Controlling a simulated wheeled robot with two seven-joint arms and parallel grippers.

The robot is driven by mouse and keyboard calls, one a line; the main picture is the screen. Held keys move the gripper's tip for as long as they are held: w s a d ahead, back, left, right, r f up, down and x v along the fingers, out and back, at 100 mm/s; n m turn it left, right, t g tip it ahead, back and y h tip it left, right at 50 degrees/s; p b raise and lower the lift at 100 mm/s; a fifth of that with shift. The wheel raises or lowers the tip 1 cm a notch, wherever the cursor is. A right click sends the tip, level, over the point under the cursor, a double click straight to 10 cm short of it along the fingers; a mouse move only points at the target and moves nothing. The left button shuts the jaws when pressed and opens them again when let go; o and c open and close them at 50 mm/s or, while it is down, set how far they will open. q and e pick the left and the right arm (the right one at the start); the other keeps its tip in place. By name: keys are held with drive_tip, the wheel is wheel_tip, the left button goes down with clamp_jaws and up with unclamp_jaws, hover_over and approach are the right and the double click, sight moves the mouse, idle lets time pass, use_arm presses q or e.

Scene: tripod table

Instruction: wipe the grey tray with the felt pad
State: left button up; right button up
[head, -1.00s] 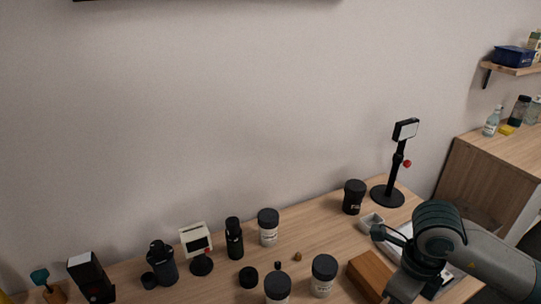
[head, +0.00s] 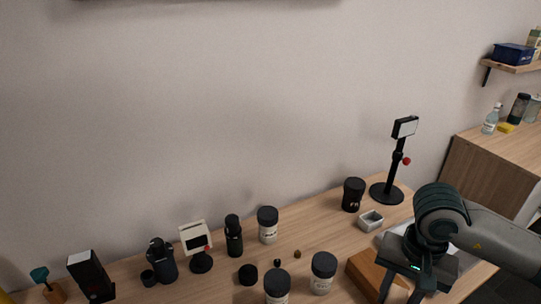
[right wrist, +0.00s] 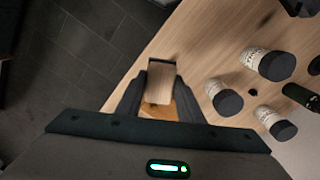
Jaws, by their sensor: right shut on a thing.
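My right gripper (head: 401,286) is at the lower right of the head view, beside and partly in front of a brown wooden block (head: 366,272). In the right wrist view, the gripper (right wrist: 157,85) is shut on a small light wood-coloured block with a dark far edge (right wrist: 173,76). It may be the felt pad; I cannot see a felt face. The pale grey tray (head: 467,259) lies on the table behind my right gripper and arm, which hide most of it. My left gripper is not in view.
A small grey box (head: 371,220) and a black stand (head: 387,194) are behind the gripper. White jars with black lids (head: 323,272) stand to the left. The right wrist view shows dark floor (right wrist: 85,45) beyond the table edge.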

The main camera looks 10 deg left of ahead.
drive_tip(key=n, duration=0.5)
drive_tip(key=shift+r, duration=0.3)
